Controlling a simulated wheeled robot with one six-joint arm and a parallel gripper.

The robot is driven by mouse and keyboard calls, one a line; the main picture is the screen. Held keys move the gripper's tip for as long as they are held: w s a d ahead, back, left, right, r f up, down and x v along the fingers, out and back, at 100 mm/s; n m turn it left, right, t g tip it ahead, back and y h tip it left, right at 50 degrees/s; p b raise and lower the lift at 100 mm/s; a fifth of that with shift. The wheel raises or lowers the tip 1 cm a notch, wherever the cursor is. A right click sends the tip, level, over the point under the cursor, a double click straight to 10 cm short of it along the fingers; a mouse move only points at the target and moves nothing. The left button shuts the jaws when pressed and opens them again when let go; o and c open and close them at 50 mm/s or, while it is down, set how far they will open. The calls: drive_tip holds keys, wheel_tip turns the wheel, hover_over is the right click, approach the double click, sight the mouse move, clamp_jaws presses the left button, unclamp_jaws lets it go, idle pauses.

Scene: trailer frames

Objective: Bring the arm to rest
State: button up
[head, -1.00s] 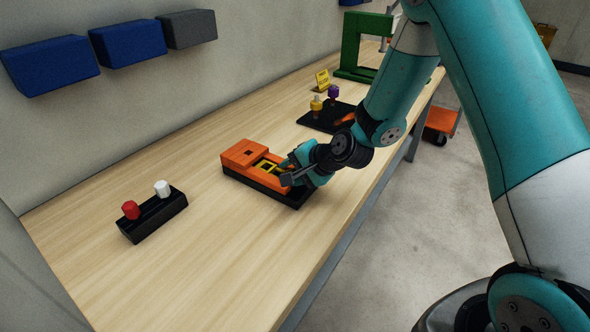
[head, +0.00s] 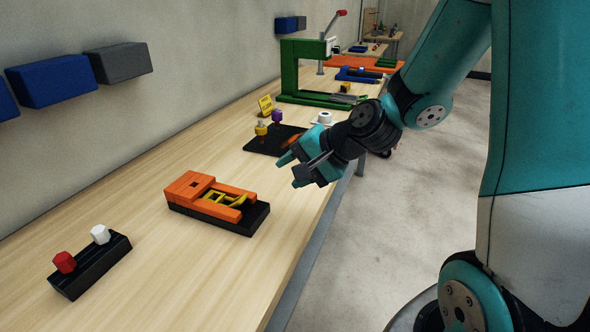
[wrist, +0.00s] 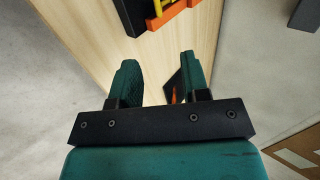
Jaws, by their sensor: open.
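My gripper (head: 288,170) is open and empty in the head view, held above the right part of the wooden bench (head: 150,160), apart from everything on it. My arm reaches in from the upper right. In the wrist view the two teal fingers of my gripper (wrist: 160,82) are spread with nothing between them but bench top. The orange fixture (head: 187,187) on its black base sits on the bench to the left of my gripper, with a yellow part (head: 225,198) between its orange rails. The fixture's edge also shows at the top of the wrist view (wrist: 165,18).
A black board (head: 268,146) with yellow and purple knobs lies close behind my gripper. A green press frame (head: 289,75) stands farther back. A black block (head: 92,268) with red and white knobs is at the front left. Blue and grey bins (head: 65,77) hang on the wall.

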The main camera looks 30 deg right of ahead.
drive_tip(key=shift+s+r, duration=0.1)
idle(0.5)
drive_tip(key=s+a+r+n+g, duration=0.3)
drive_tip(key=s+a+n, duration=0.3)
drive_tip(key=s+n, duration=0.3)
drive_tip(key=s+a+r+n+g+h, duration=0.1)
drive_tip(key=s+a+r+n+g, duration=0.1)
drive_tip(key=s+a+n+g, duration=0.3)
drive_tip(key=s+a+n, duration=0.1)
drive_tip(key=s+n, duration=0.3)
drive_tip(key=s, duration=0.2)
drive_tip(key=shift+a+r+h, duration=0.2)
drive_tip(key=shift+r+h, duration=0.1)
drive_tip(key=shift+r, duration=0.1)
